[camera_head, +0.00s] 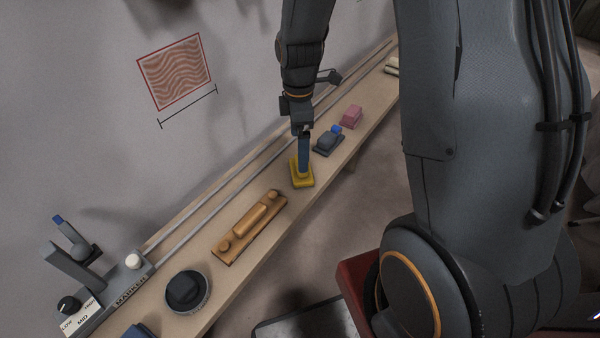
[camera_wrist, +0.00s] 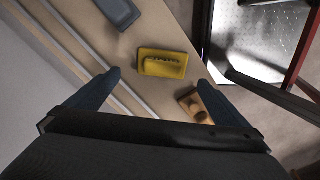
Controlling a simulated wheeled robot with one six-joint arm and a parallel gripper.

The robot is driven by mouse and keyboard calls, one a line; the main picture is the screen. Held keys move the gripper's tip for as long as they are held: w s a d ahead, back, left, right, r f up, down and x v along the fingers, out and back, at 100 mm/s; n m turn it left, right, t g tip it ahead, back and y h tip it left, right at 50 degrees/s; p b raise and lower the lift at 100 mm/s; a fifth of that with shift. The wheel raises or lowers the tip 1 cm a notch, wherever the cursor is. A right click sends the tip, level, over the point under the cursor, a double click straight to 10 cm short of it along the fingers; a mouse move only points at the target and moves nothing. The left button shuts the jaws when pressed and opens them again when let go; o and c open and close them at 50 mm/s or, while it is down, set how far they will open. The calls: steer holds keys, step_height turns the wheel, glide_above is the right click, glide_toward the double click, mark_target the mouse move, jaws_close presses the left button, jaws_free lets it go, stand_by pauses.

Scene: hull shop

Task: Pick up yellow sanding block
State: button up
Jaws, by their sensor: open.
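The yellow sanding block (camera_head: 302,177) sits on a long narrow wooden shelf (camera_head: 228,254). In the wrist view the yellow block (camera_wrist: 163,63) lies ahead of my fingers, with a raised grip on its top. My gripper (camera_head: 303,150) points down just above the block in the head view and hides part of it. In the wrist view my gripper (camera_wrist: 157,84) has its two blue fingers spread wide, with the block between and beyond their tips. Nothing is held. I cannot tell the exact height of the fingertips above the block.
A wooden plane-like tool (camera_head: 250,228) lies left of the block. A dark blue-grey block (camera_head: 328,141) and a pink block (camera_head: 351,117) stand right of it. A round black tool (camera_head: 187,291) and a marker device (camera_head: 110,290) are at the near end. Two rails run along the wall side.

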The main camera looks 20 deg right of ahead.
mark_target(300, 180)
steer(key=shift+f, duration=0.75)
steer(key=f, duration=0.6)
steer(key=shift+s+d+f, duration=0.2)
steer(key=shift+s+f, duration=0.1)
steer(key=c, duration=1.2)
steer(key=shift+r, duration=0.1)
